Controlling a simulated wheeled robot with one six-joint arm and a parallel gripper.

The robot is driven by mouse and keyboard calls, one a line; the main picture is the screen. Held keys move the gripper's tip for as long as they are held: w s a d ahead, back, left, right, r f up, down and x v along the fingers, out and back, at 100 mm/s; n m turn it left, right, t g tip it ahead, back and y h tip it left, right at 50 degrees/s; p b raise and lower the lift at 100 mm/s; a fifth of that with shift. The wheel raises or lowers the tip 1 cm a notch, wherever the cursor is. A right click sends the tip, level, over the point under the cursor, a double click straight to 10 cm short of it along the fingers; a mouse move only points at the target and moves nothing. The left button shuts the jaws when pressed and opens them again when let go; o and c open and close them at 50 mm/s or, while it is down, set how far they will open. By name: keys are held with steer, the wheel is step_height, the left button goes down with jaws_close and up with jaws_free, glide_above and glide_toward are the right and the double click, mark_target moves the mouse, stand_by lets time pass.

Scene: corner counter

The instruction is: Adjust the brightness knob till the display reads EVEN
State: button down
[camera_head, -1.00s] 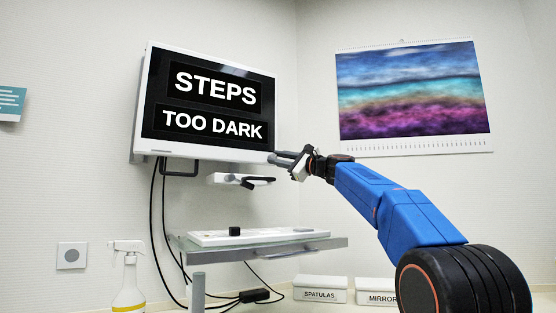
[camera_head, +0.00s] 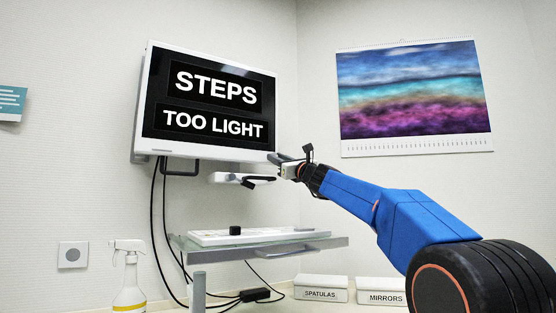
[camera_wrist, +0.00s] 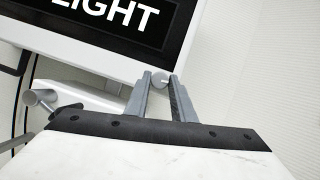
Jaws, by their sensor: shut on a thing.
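The display (camera_head: 207,105) hangs on the wall at the left of the head view. It reads "STEPS" above "TOO LIGHT". My gripper (camera_head: 278,159) is at the display's lower right corner. In the wrist view the display (camera_wrist: 185,25) shows at the top with part of the word "LIGHT". There the brightness knob (camera_wrist: 160,80), a small round grey-white piece, sits between the fingertips of my gripper (camera_wrist: 161,84), below the display's lower edge. The fingers are shut on it. In the head view the knob is hidden by the fingers.
A white bracket with a black handle (camera_head: 240,179) sticks out under the display. A shelf (camera_head: 270,250) with a white keyboard and a black block is below. A spray bottle (camera_head: 128,280) and labelled boxes (camera_head: 320,289) stand on the counter. Black cables hang at left.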

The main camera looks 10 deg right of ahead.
steer(key=shift+a+m+t+h, duration=0.1)
steer(key=shift+m+t+h, duration=0.3)
steer(key=shift+m, duration=0.6)
steer(key=c, duration=1.5)
jaws_free()
steer(key=v, duration=1.7)
steer(key=shift+s+r, duration=0.1)
steer(key=shift+s, duration=0.2)
